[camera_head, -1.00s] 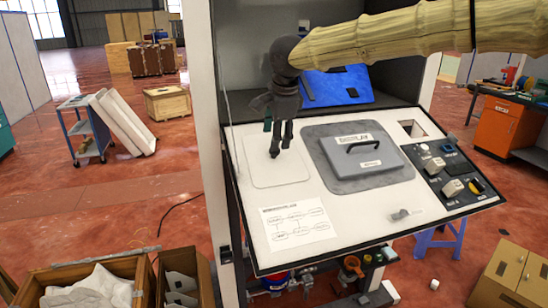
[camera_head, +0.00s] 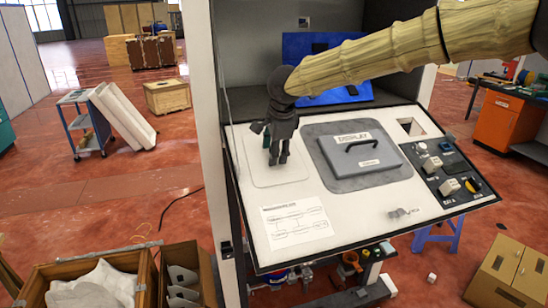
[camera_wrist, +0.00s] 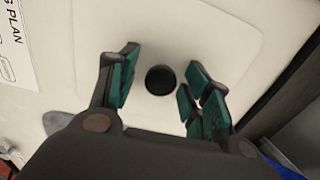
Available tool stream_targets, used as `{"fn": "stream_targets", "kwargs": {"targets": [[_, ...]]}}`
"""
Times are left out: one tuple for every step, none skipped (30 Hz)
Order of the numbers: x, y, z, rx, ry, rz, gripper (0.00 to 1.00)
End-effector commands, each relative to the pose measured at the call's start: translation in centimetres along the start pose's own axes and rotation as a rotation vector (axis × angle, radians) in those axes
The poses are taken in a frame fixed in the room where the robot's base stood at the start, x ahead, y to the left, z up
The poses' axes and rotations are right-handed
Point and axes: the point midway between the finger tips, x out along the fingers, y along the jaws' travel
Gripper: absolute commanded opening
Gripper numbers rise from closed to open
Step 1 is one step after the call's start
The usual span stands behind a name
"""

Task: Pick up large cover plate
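A pale, rounded-corner plate (camera_head: 256,176) lies on the left part of the sloping white panel; it appears to be the cover plate. In the wrist view the same plate (camera_wrist: 180,25) fills much of the picture, with a round black knob (camera_wrist: 160,80) on it. My gripper (camera_head: 276,160) is over this plate, pointing down. In the wrist view my gripper (camera_wrist: 163,65) is open, with its green-padded fingers on either side of the knob and gaps left and right. In the head view the gripper hides the knob.
A grey plate with a black handle (camera_head: 362,160) sits right of my gripper. A square opening (camera_head: 411,127) and a control block (camera_head: 455,175) lie farther right. A printed plan sheet (camera_head: 296,222) is at the lower left. A cabinet post (camera_head: 209,110) stands close to the left.

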Motion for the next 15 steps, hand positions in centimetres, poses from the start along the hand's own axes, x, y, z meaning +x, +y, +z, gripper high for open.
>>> {"fn": "stream_targets", "kwargs": {"targets": [[-0.01, 0.0, 0.01, 0.0, 0.0, 0.0, 0.35], [-0.01, 0.0, 0.0, 0.0, 0.0, 0.0, 0.29], [-0.02, 0.0, 0.01, 0.0, 0.0, 0.0, 0.22], [-0.02, -0.01, 0.01, 0.0, 0.0, 0.0, 0.16], [-0.02, 0.0, 0.0, 0.0, 0.0, 0.0, 0.11], [-0.02, 0.0, 0.0, 0.0, 0.0, 0.0, 0.04], [-0.02, 0.0, 0.0, 0.0, 0.0, 0.0, 0.0], [-0.03, 0.0, 0.0, 0.0, 0.0, 0.0, 0.0], [-0.07, -0.03, 0.0, 0.0, 0.0, -0.001, 0.0], [-0.08, -0.04, -0.01, 0.0, 0.0, -0.001, 0.0], [-0.08, -0.03, -0.01, 0.0, 0.0, -0.001, 0.0], [-0.08, -0.03, -0.02, 0.0, 0.0, -0.001, 0.0], [-0.08, -0.03, -0.02, 0.0, 0.0, -0.001, 0.0], [-0.09, -0.04, -0.02, 0.0, 0.0, -0.001, 0.0], [-0.12, -0.06, -0.02, 0.001, 0.0, -0.001, 0.0]]}}
